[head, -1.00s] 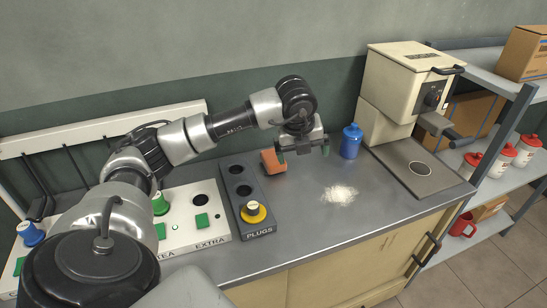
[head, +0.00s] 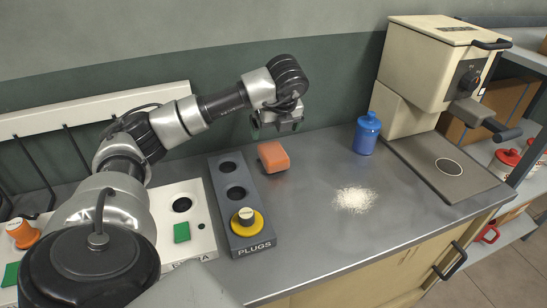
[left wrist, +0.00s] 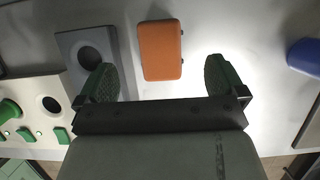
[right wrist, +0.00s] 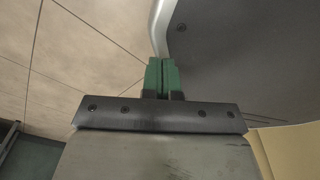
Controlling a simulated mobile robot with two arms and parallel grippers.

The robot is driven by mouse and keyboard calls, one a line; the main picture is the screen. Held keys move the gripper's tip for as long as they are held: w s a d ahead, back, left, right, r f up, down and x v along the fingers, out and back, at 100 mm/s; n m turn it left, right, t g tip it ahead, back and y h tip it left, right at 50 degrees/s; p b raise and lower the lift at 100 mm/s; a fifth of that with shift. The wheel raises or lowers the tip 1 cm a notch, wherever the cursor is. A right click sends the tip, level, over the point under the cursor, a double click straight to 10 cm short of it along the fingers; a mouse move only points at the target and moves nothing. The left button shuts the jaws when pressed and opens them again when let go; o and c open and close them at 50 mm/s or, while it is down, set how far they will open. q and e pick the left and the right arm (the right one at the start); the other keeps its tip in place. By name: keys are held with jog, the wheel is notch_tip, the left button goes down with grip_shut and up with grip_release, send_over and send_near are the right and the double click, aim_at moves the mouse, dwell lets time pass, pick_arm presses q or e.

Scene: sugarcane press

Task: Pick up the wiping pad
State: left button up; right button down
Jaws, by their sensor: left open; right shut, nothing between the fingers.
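The wiping pad is an orange block (head: 273,156) lying on the grey counter, just right of the dark plugs holder. In the left wrist view the pad (left wrist: 160,50) lies ahead of and between the two green fingertips, with free counter on both sides. My left gripper (head: 276,128) is open and empty, above the counter just behind the pad in the head view; it also shows in the left wrist view (left wrist: 163,80). My right gripper (right wrist: 163,78) is shut with nothing in it, seen only in the right wrist view, with floor tiles and a dark surface beyond.
The plugs holder (head: 228,202) with a yellow plug (head: 246,220) stands left of the pad. A blue bottle (head: 366,135) and the cream press (head: 431,65) stand to the right. A pile of white crumbs (head: 354,200) lies on the counter (head: 310,215), which is otherwise clear there.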

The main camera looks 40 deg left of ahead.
aim_at(271, 148)
pick_arm(q)
jog(key=x, duration=0.3)
jog(key=shift+a+f, duration=0.1)
jog(key=shift+f, duration=0.25)
jog(key=shift+a+f, duration=0.15)
jog(key=shift+f, duration=0.4)
jog(key=x, duration=0.4)
jog(key=shift+f, duration=0.45)
jog(key=c, duration=1)
jog(key=shift+r, duration=0.15)
pick_arm(e)
jog(key=shift+a, duration=0.1)
